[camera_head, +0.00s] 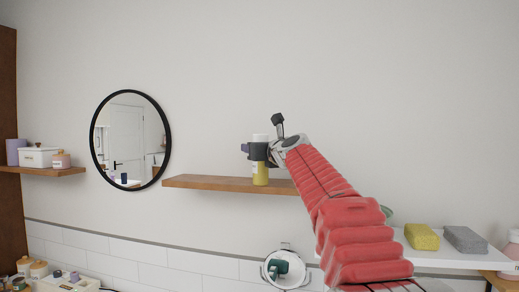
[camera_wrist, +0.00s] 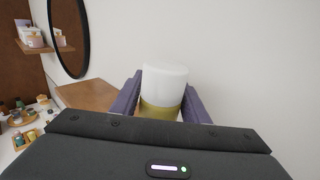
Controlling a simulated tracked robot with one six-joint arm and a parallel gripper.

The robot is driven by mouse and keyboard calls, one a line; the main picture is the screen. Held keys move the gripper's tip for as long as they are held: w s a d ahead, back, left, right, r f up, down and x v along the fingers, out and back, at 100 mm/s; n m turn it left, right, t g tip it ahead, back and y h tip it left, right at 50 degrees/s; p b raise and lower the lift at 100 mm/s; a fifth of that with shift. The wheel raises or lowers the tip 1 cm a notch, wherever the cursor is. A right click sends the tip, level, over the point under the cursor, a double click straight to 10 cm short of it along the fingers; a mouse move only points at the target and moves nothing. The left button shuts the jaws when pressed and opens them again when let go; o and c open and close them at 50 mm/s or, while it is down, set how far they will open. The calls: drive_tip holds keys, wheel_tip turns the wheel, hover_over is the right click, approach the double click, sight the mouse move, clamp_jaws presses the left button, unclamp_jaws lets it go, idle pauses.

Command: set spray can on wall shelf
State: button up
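The spray can (camera_head: 260,175) is yellow with a white cap and stands upright at the wooden wall shelf (camera_head: 205,183), its base at the level of the board. My gripper (camera_head: 258,151) is around the can's upper part, with my red arm reaching in from the right. In the wrist view the white cap and yellow body of the can (camera_wrist: 163,85) sit between the two purple-grey fingers (camera_wrist: 158,97), which appear to press on its sides. The can's lower part is hidden there. I cannot tell for sure whether its base touches the shelf.
A round black-framed mirror (camera_head: 131,140) hangs left of the shelf. Another shelf (camera_head: 45,171) at far left holds a box and jars. The shelf's left part is bare.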

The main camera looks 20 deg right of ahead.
drive_tip(key=o, duration=0.3)
drive_tip(key=s, duration=1.2)
drive_tip(key=shift+d, duration=0.4)
idle(0.4)
drive_tip(key=s+a+f+n+g+y, duration=0.1)
drive_tip(key=s+a+f+n+g, duration=0.3)
drive_tip(key=s+a+f+n, duration=0.5)
drive_tip(key=s+a+f+n+g+y, duration=0.1)
drive_tip(key=s+a+f+n+g, duration=0.2)
drive_tip(key=s+a+f+n, duration=0.6)
drive_tip(key=s+d+f+n+g+h, duration=0.1)
drive_tip(key=s+d+f+n+g, duration=0.1)
drive_tip(key=s+f+n, duration=0.6)
drive_tip(key=s+d+f+n+g+h, duration=0.2)
drive_tip(key=s+f+n, duration=0.7)
drive_tip(key=f, duration=0.8)
drive_tip(key=shift+s+d+f+g, duration=0.15)
drive_tip(key=shift+s+d+g, duration=0.25)
drive_tip(key=shift+s+g, duration=0.25)
